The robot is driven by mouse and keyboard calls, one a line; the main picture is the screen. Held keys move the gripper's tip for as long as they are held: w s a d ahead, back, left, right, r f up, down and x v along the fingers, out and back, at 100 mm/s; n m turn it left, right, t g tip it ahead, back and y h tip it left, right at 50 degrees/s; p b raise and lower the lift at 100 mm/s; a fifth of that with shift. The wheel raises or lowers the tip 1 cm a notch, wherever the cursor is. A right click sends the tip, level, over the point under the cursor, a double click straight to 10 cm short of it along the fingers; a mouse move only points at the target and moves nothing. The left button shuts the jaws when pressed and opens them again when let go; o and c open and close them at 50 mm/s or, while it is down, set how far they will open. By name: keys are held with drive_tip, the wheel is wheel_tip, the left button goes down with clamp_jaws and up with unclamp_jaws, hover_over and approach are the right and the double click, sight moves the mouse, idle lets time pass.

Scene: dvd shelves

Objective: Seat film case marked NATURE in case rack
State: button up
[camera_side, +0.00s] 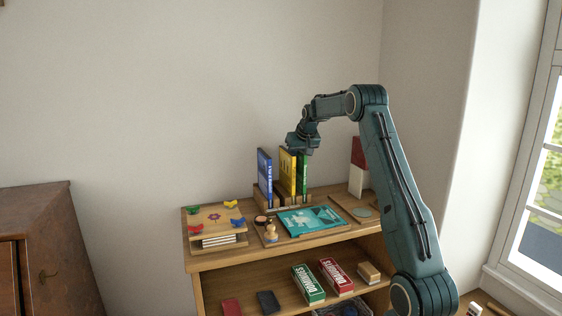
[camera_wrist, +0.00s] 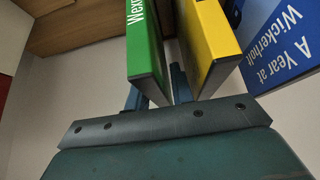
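Three cases stand upright at the wooden case rack (camera_side: 265,198) in the side view: a blue case (camera_side: 264,172), a yellow case (camera_side: 287,170) and a green case (camera_side: 305,172). No NATURE marking is legible on any of them. My gripper (camera_side: 303,146) is at the tops of the yellow and green cases. In the wrist view, my gripper's fingers (camera_wrist: 158,92) lie on either side of the green case (camera_wrist: 146,45), one between it and the yellow case (camera_wrist: 212,45). Contact is unclear. The blue case (camera_wrist: 285,40) reads "A Year at Wickerholt". The slots are mostly hidden.
A flat teal picture piece (camera_side: 308,220) lies in front of the rack. A wooden peg figure (camera_side: 270,232) and a butterfly-decorated wooden press (camera_side: 215,220) are to the left. A red-and-white upright block (camera_side: 358,165) stands at right. Boxes (camera_side: 308,284) lie on the lower shelf.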

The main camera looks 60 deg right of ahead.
clamp_jaws()
drive_tip(key=shift+r, duration=0.15)
wheel_tip(320, 180, up, 18)
idle(1.2)
idle(0.6)
